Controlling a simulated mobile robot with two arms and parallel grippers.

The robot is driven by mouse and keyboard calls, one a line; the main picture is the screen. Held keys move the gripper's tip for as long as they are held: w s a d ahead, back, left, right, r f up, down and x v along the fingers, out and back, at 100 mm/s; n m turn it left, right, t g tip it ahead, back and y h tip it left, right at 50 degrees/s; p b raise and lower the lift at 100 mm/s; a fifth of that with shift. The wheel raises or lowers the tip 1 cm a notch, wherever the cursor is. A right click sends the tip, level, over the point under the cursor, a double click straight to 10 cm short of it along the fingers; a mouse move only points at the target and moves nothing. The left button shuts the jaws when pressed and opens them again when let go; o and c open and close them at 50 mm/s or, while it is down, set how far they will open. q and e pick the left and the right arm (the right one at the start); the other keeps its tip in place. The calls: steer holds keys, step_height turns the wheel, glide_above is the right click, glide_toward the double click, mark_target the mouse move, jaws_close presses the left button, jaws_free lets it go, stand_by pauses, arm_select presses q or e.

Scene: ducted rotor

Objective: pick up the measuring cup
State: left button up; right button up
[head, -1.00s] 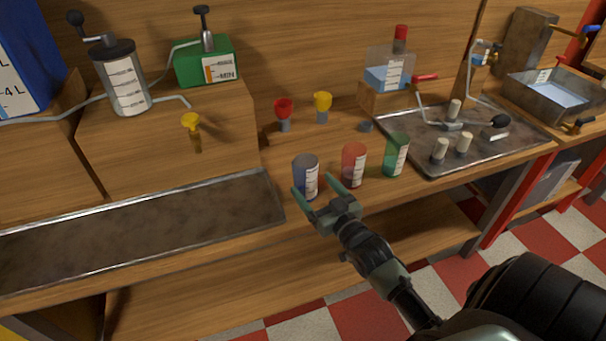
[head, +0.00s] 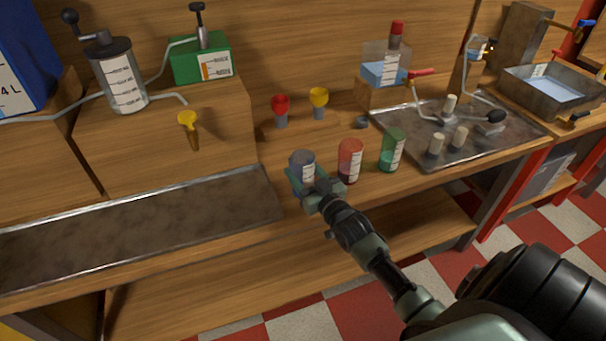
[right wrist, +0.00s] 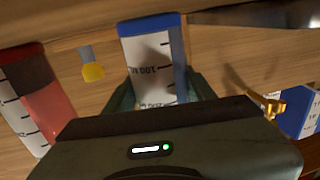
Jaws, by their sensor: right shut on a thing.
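The blue measuring cup (head: 302,162) stands upright near the front edge of the wooden bench. It carries a white scale label and also shows in the right wrist view (right wrist: 152,55). My right gripper (head: 304,183) is shut on the blue cup, one finger on each side of it. In the right wrist view my fingers (right wrist: 152,92) sit at either side of the cup. The cup's lower part is hidden by the gripper. A red cup (head: 350,160) and a green cup (head: 391,151) stand to its right. My left gripper is not in view.
A red funnel (head: 280,110) and a yellow funnel (head: 318,102) stand behind the cups. A metal tray (head: 140,229) lies at the left, another tray (head: 470,150) with stoppers at the right. A wooden box (head: 165,140) stands behind the left tray.

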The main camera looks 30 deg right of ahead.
steer(key=shift+r, duration=0.15)
step_height(320, 180, up, 20)
steer(key=s+a+f+y, duration=0.1)
steer(key=s+a+f, duration=0.3)
steer(key=s+a, duration=0.4)
steer(key=s+a+f, duration=0.4)
steer(key=s+a, duration=0.2)
steer(key=a, duration=0.5)
steer(key=w+d+r, duration=0.4)
steer(key=w+d, duration=0.3)
steer(key=d, duration=0.2)
steer(key=w+d+r+h, duration=0.1)
steer(key=w+d+r, duration=0.2)
steer(key=w+d, duration=0.4)
steer(key=d, duration=0.3)
steer(key=shift+r+p, duration=0.3)
steer(key=shift+r, duration=0.05)
steer(key=shift+f, duration=0.1)
